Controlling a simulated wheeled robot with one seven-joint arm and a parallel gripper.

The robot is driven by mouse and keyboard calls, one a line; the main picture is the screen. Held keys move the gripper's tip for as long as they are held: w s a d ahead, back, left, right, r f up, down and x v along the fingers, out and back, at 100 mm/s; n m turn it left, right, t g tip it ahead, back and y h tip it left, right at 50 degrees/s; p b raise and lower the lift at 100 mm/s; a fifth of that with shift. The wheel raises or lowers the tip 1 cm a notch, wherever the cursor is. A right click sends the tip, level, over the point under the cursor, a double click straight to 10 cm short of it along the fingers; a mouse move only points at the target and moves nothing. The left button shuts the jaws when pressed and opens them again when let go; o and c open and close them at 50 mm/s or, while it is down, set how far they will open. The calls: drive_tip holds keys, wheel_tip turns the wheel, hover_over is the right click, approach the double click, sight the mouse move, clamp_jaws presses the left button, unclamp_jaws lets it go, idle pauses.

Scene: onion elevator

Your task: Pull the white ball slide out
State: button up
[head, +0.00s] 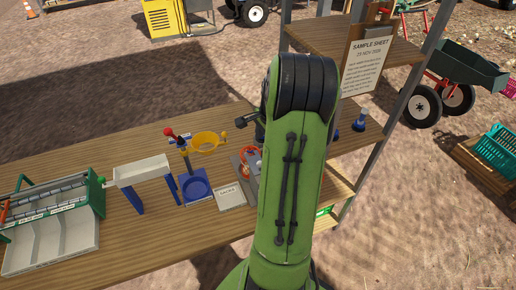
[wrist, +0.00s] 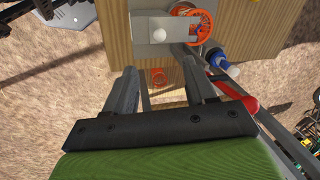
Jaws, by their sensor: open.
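In the wrist view, the white ball (wrist: 158,34) sits on a grey plate (wrist: 140,24) on the wooden table. An orange ring-shaped part (wrist: 202,22) is at the plate's right. My gripper (wrist: 158,70) is open, its two dark fingers apart and pointing toward the plate. The ball lies beyond the fingertips, roughly midway between them, and nothing is held. In the head view, a grey device (head: 238,164) with an orange ring (head: 250,158) shows beside my green arm. The arm hides part of it, and the ball and my gripper are hidden there.
A blue stand with a yellow ring (head: 205,141), a white tray on blue legs (head: 142,170) and a green-handled sorting box (head: 50,240) stand left on the table. A shelf with a sample sheet (head: 367,62) is right. In the wrist view, a blue-and-white object (wrist: 222,62) is right of the fingers.

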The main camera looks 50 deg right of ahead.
drive_tip(key=f, duration=0.4)
drive_tip(key=w+f, duration=0.1)
drive_tip(key=f, duration=0.4)
drive_tip(key=w+d+f, duration=0.1)
drive_tip(key=f, duration=0.3)
drive_tip(key=shift+w+f, duration=0.25)
drive_tip(key=shift+f, duration=0.15)
clamp_jaws()
drive_tip(key=shift+s+a+b, duration=0.1)
drive_tip(key=shift+s+a, duration=0.35)
drive_tip(key=shift+s, duration=0.3)
drive_tip(key=shift+s+a+b, duration=0.15)
drive_tip(key=shift+s+a, duration=0.3)
drive_tip(key=shift+s, duration=0.25)
drive_tip(key=shift+s+a+b, duration=0.1)
drive_tip(key=shift+s+a, duration=0.35)
drive_tip(key=shift+s, duration=0.3)
drive_tip(key=shift+o, duration=0.2)
unclamp_jaws()
wheel_tip(320, 180, up, 6)
drive_tip(key=p, duration=0.4)
